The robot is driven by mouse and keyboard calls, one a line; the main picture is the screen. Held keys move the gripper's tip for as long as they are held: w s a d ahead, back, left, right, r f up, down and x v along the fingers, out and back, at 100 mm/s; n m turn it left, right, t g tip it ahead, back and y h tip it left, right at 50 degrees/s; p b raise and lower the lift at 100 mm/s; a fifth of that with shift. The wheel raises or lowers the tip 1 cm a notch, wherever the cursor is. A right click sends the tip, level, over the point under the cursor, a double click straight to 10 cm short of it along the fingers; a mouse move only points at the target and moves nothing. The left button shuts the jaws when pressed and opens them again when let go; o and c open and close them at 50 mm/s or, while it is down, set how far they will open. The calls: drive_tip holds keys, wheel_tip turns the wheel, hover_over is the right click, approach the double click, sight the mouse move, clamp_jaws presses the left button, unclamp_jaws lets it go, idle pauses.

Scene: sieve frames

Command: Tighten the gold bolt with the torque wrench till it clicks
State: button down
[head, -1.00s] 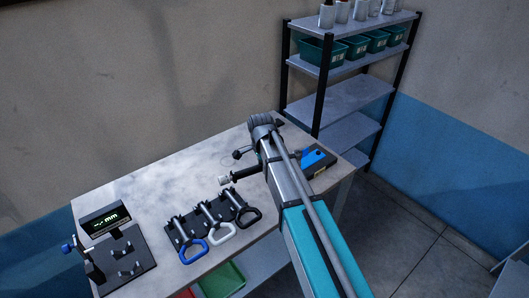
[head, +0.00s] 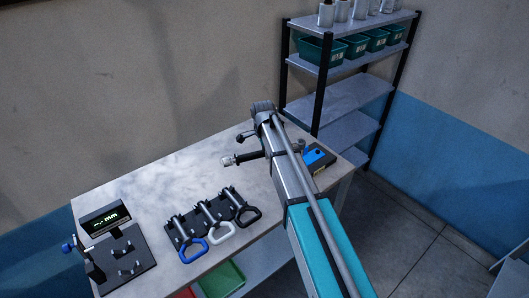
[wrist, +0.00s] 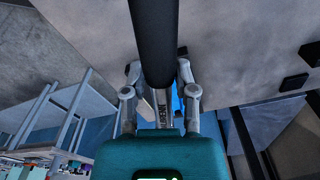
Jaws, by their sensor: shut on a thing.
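My gripper (wrist: 158,72) is shut on a black bar (wrist: 152,40) that runs between its fingers in the wrist view. A grey lettered part shows below the bar. I take the bar to be the torque wrench, but its lettering is not readable. In the head view a black shaft with a silver end (head: 229,160) sticks out left from behind my arm, above the table. My fingers are hidden there by my arm. I cannot make out the gold bolt in either view.
The grey table (head: 130,180) carries a rack with blue, white and black handled tools (head: 212,222). A gauge with a display (head: 104,220) stands at left. A black and blue device (head: 318,157) is right of my arm. Shelving (head: 345,95) stands behind. The table's back left is clear.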

drive_tip(key=shift+f+b, duration=2.45)
drive_tip(key=s+d+n, duration=0.6)
drive_tip(key=s+n, duration=0.2)
drive_tip(key=shift+d, duration=0.25)
drive_tip(key=shift+a, duration=0.1)
drive_tip(key=shift+f+b, duration=0.8)
idle(0.4)
drive_tip(key=c, duration=1)
unclamp_jaws()
drive_tip(key=shift+c, duration=0.2)
clamp_jaws()
